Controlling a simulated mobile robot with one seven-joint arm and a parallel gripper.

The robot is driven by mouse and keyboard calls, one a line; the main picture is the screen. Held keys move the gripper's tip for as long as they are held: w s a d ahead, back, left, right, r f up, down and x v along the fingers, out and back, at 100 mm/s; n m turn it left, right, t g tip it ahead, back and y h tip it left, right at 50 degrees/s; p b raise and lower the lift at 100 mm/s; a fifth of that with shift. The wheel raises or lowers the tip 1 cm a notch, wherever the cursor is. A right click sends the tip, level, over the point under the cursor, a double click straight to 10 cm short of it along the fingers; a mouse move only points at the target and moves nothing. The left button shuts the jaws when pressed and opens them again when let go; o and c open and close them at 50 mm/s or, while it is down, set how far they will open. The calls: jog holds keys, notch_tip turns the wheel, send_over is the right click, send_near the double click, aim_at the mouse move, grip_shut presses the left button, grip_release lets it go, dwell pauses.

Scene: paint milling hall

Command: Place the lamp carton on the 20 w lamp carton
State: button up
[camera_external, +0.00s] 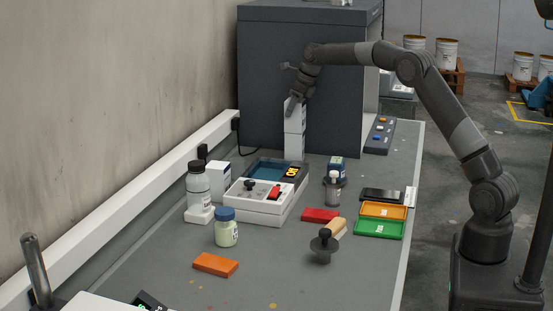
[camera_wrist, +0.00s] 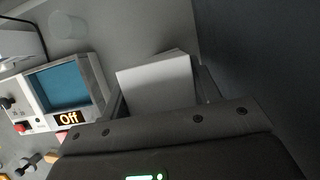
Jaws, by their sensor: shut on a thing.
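My gripper (camera_external: 292,106) is shut on a white lamp carton (camera_external: 296,118) at the back of the bench, in front of the dark grey cabinet. In the wrist view the held carton (camera_wrist: 156,82) sits between the fingers, its pale face toward the camera. Directly below it in the external view is another white carton (camera_external: 293,147), upright on the bench, apparently the 20 w lamp carton. The two line up as one column with a thin seam between them; I cannot tell if they touch fully. Their labels are too small to read.
A light device with a blue screen and an "Off" display (camera_external: 292,171) stands in front of the cartons. Another white box (camera_external: 219,177) stands left by the wall trunking. The dark cabinet (camera_external: 300,70) is close behind my gripper. Bottles, trays and small blocks lie nearer the front.

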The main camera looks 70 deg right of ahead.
jog(key=o, duration=1)
jog(key=shift+f, duration=0.1)
jog(key=v, duration=1.2)
jog(key=shift+a, duration=0.1)
jog(key=s+a+r+n, duration=0.3)
jog(key=s+a+n, duration=0.55)
jog(key=a, duration=0.35)
jog(key=s+a+r+n, duration=0.3)
jog(key=s+a+n, duration=0.5)
jog(key=a, duration=0.4)
jog(key=s+a+f+n, duration=0.4)
jog(key=s+n, duration=0.2)
jog(key=s, duration=0.1)
jog(key=s+a+f+n, duration=0.4)
jog(key=s+n, duration=0.3)
jog(key=s, duration=0.1)
jog(key=s+a+f+n+t, duration=0.1)
jog(key=s+a+f+n, duration=0.3)
jog(key=s+n, duration=0.2)
jog(key=shift+s+a+f+n, duration=0.15)
jog(key=shift+s+a+f, duration=0.05)
jog(key=shift+s, duration=0.2)
jog(key=shift+s+a+f+n, duration=0.1)
jog(key=shift+s+a+f, duration=0.1)
jog(key=shift+s, duration=0.15)
